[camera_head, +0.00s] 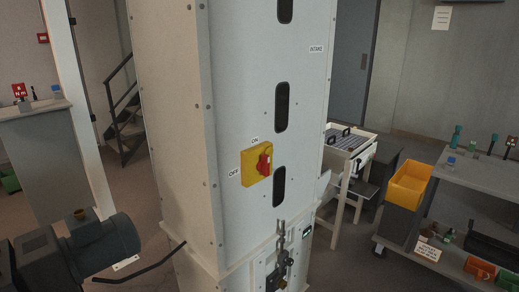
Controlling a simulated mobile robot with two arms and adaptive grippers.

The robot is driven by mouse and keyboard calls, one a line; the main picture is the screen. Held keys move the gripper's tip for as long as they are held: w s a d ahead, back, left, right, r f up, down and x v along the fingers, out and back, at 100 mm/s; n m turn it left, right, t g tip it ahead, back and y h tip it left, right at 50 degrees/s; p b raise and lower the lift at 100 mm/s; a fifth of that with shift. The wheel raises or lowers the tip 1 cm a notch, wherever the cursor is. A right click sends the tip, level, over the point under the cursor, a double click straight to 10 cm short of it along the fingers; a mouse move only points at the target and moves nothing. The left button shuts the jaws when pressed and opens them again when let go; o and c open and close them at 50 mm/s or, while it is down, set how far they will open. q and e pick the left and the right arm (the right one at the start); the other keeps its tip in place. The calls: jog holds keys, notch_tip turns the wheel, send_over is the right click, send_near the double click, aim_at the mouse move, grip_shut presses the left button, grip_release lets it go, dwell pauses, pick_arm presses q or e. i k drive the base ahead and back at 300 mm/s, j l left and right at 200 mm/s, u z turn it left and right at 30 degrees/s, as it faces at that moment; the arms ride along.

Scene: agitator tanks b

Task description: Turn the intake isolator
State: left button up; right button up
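The intake isolator is a red rotary handle (264,163) on a yellow square plate (249,171). It is mounted on the front face of a tall pale cabinet (235,95). An ON label (255,140) sits above the plate and an OFF label (234,172) sits to its left. The red handle looks roughly upright, its long side towards ON, but it is small and its exact angle is hard to tell. An INTAKE label (316,49) is at the cabinet's upper right. Neither of my grippers shows in the head view, and nothing touches the handle.
Dark slots run up the cabinet face right of the isolator. Metal fittings (280,255) stand out below it. A grey motor (103,245) and a bent black rod (150,268) are at lower left. A cart with a yellow bin (409,184) stands at right. Space before the handle looks clear.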

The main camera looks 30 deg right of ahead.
aim_at(264, 165)
jog(key=i+l, duration=0.2)
jog(key=l, duration=0.2)
jog(key=i+l, duration=0.25)
jog(key=l, duration=0.15)
jog(key=i+l, duration=0.2)
jog(key=l, duration=0.2)
